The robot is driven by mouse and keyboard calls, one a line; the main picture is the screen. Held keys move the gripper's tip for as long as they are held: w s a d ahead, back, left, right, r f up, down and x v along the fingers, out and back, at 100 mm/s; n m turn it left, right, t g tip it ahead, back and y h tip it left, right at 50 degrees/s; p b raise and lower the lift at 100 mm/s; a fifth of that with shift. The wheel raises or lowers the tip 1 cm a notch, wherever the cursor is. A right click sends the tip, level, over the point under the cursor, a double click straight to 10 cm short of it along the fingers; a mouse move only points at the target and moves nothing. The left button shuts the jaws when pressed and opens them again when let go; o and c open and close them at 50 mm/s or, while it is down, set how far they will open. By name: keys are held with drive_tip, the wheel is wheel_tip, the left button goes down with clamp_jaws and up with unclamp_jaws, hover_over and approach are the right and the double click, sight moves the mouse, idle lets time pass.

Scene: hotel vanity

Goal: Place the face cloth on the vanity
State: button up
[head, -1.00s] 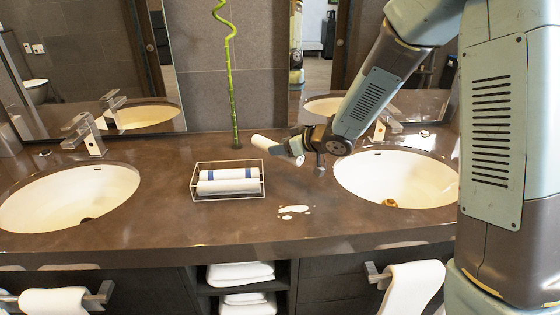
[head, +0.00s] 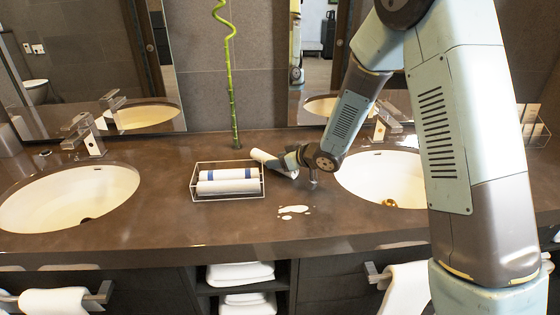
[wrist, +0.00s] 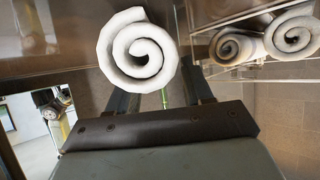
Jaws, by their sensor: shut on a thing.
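A rolled white face cloth (head: 263,157) is held in my gripper (head: 291,160), just right of the wire basket, low over the brown vanity top (head: 150,225). In the wrist view the cloth's spiral end (wrist: 138,50) faces the camera, between the fingers of my gripper (wrist: 160,95). Whether the cloth touches the counter is hard to tell. A wire basket (head: 228,197) holds rolled white cloths with blue bands (head: 230,180); rolls also show in the wrist view (wrist: 290,35).
White spots (head: 293,210) lie on the counter in front of my gripper. A left sink (head: 65,195) and a right sink (head: 375,175) flank the middle. A green bamboo stalk (head: 232,90) stands behind the basket.

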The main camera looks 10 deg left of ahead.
drive_tip(key=shift+f, duration=0.1)
drive_tip(key=o, duration=0.7)
drive_tip(key=shift+o, duration=0.2)
drive_tip(key=s+d+r+m+t+h, duration=0.2)
drive_tip(key=d+r+h, duration=0.1)
drive_tip(key=d+r, duration=0.55)
drive_tip(key=s+d+r+m+t+h, duration=0.15)
drive_tip(key=d+r, duration=0.45)
drive_tip(key=d, duration=0.6)
drive_tip(key=s+d+r+m+g+h, duration=0.1)
drive_tip(key=s+d+r+m+h, duration=0.2)
drive_tip(key=s+d, duration=0.4)
drive_tip(key=s+d+r+m+h, duration=0.4)
drive_tip(key=s+d+r, duration=0.2)
drive_tip(key=s, duration=0.4)
drive_tip(key=shift+d+r+g, duration=0.3)
drive_tip(key=shift+d+g, duration=0.05)
drive_tip(key=shift+d, duration=0.3)
drive_tip(key=shift+o, duration=0.2)
drive_tip(key=s+m+g, duration=0.1)
drive_tip(key=s+g, duration=0.1)
drive_tip(key=s, duration=0.9)
drive_tip(key=shift+s+r+y, duration=0.15)
drive_tip(key=shift+r+y, duration=0.25)
drive_tip(key=shift+y, duration=0.05)
drive_tip(key=shift+s, duration=0.3)
drive_tip(key=shift+c, duration=0.3)
